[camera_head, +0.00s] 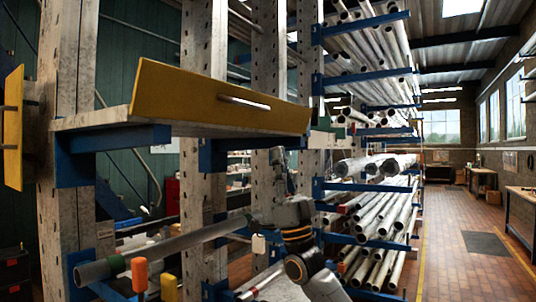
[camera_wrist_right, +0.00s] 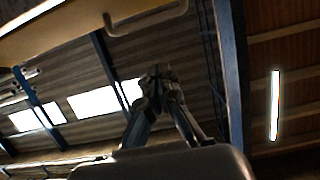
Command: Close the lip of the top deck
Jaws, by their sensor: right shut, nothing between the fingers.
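The top deck (camera_head: 100,120) is a pale board on blue brackets. Its yellow lip (camera_head: 215,100), with a metal bar handle (camera_head: 244,102), runs along the front edge and stands up at a slant. In the right wrist view the lip (camera_wrist_right: 60,32) and its handle (camera_wrist_right: 148,22) cross the top left. My right gripper (camera_head: 278,156) points upward, below and in front of the lip's right end, apart from it. Its fingertips (camera_wrist_right: 155,78) are together and empty, below the handle in the wrist view. My left gripper is not in view.
Another yellow panel with a handle (camera_head: 12,130) stands at the far left. A grey pipe (camera_head: 160,250) lies on a lower arm with orange stops (camera_head: 139,274). Racks of metal tubes (camera_head: 370,200) stand behind my right arm. The aisle floor (camera_head: 470,260) at right is clear.

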